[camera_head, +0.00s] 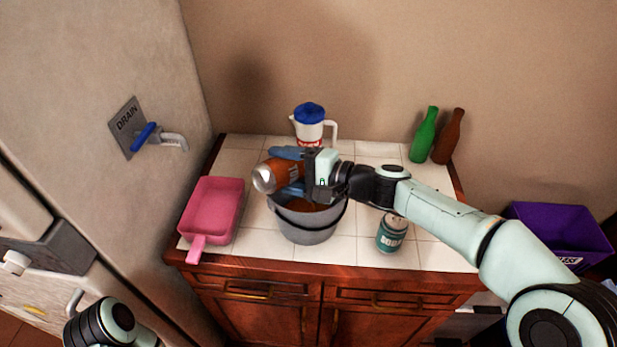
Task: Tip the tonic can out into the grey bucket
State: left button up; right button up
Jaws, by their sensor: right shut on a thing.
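An orange-brown can with a silver end (288,174), which I take for the tonic can, lies nearly on its side above the bucket. Its silver end points left and slightly down; its label cannot be read. My right gripper (289,172) is shut on it, with blue fingers on both sides. The grey bucket (308,231) stands on the tiled counter below. The gripper and can hide part of its opening, and a brownish patch shows inside. No stream can be made out. Part of my left arm shows at bottom left, but its gripper is not in view.
A pink pan (214,208) is left of the bucket, a teal can (391,235) to its right. A white jug with a blue lid (310,126) stands behind. Green (424,136) and brown (449,137) bottles stand back right. A purple bin (560,232) is beyond the counter; a drain tap (150,137) is at left.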

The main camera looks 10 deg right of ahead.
pick_arm(q)
jog(key=shift+s+d+f, duration=0.2)
jog(key=shift+d+f, duration=0.05)
pick_arm(e)
jog(key=shift+d+r+m, duration=0.1)
jog(key=shift+r+m, duration=0.1)
jog(key=shift+m, duration=0.2)
pick_arm(q)
jog(key=shift+s+d+f+b, duration=0.15)
jog(key=shift+f+b, duration=0.25)
jog(key=shift+b, duration=0.1)
jog(key=shift+s+d+f+b, duration=0.1)
jog(key=shift+s+f+b, duration=0.05)
jog(key=shift+f+b, duration=0.25)
pick_arm(e)
jog(key=shift+w+d+f+m+y, duration=0.1)
jog(key=shift+w+f+m+y, duration=0.05)
jog(key=shift+f+m+y, duration=0.3)
